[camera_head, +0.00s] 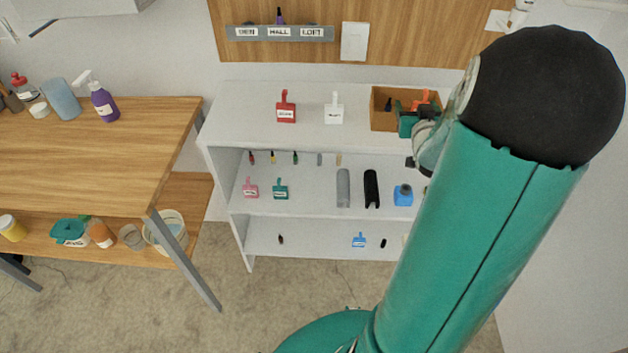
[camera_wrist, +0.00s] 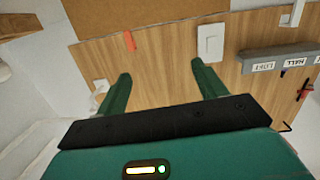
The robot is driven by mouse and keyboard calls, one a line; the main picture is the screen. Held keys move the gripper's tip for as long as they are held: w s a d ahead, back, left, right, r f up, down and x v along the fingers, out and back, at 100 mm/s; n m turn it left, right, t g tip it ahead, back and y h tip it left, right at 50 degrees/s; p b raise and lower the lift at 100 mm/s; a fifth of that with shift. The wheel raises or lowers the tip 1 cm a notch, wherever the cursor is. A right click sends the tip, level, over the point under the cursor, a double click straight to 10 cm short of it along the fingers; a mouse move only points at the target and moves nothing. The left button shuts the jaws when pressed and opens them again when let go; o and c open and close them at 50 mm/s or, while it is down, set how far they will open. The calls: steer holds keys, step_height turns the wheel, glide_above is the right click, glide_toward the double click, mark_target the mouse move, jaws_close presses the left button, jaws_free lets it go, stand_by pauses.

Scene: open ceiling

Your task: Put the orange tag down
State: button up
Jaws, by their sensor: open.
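The orange tag (camera_head: 424,98) shows at the right end of the wooden box (camera_head: 381,121) on the top shelf, partly hidden behind my gripper and arm. In the wrist view, a narrow orange piece (camera_wrist: 129,41), likely the tag's upper part, shows at the edge of a brown surface, beyond one fingertip. My gripper (camera_wrist: 161,72) is open, with its two green fingers wide apart and nothing seen between them. In the head view my gripper (camera_head: 408,122) is at the front right of the box. Whether the tag touches the box floor is hidden.
A red tag (camera_head: 286,107) and a white tag (camera_head: 333,108) stand left of the box on the white shelf (camera_head: 240,113). A labelled rail (camera_head: 279,33) is on the wooden wall panel. Lower shelves hold several small items. A wooden table (camera_head: 95,150) stands at the left.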

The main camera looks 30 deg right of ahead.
steer(key=a+r+n+g+y, duration=0.1)
steer(key=a+r+g+y, duration=0.15)
steer(key=a, duration=0.85)
steer(key=a+r+n+g+y, duration=0.2)
steer(key=a+r, duration=0.1)
steer(key=a, duration=0.8)
steer(key=s+a+n+g+y, duration=0.2)
steer(key=s+a+g+y, duration=0.2)
steer(key=s+a, duration=1.1)
steer(key=shift+s+a+r+n, duration=0.35)
steer(key=shift+a+r+n, duration=0.05)
steer(key=shift+a, duration=0.65)
